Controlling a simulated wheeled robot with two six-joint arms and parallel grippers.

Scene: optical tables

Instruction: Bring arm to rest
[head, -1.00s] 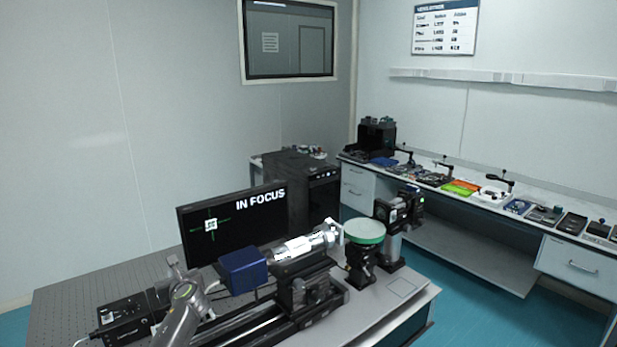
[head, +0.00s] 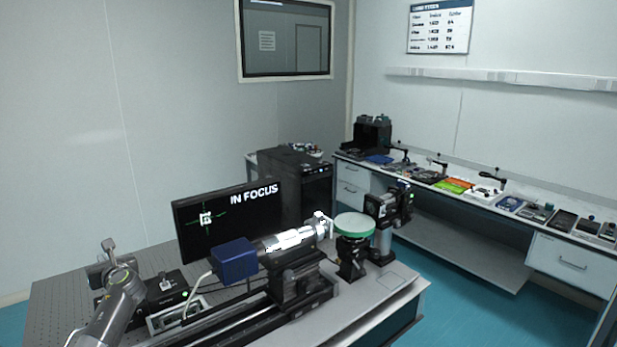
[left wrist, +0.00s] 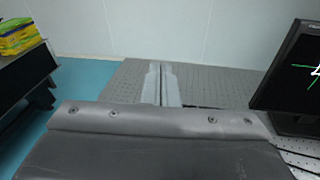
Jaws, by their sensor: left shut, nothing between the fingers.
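My left arm (head: 122,290) rises at the lower left of the head view, over the perforated optical table (head: 60,295). In the left wrist view my left gripper (left wrist: 161,75) is shut, with its two fingers together and nothing held. Perforated tabletop and pale wall lie beyond the fingers. In the head view the gripper is small and partly hidden by arm links. My right gripper is not in view.
The monitor (head: 228,222) reads "IN FOCUS"; it also shows in the left wrist view (left wrist: 290,75). A side bench (head: 440,182) holds several items.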

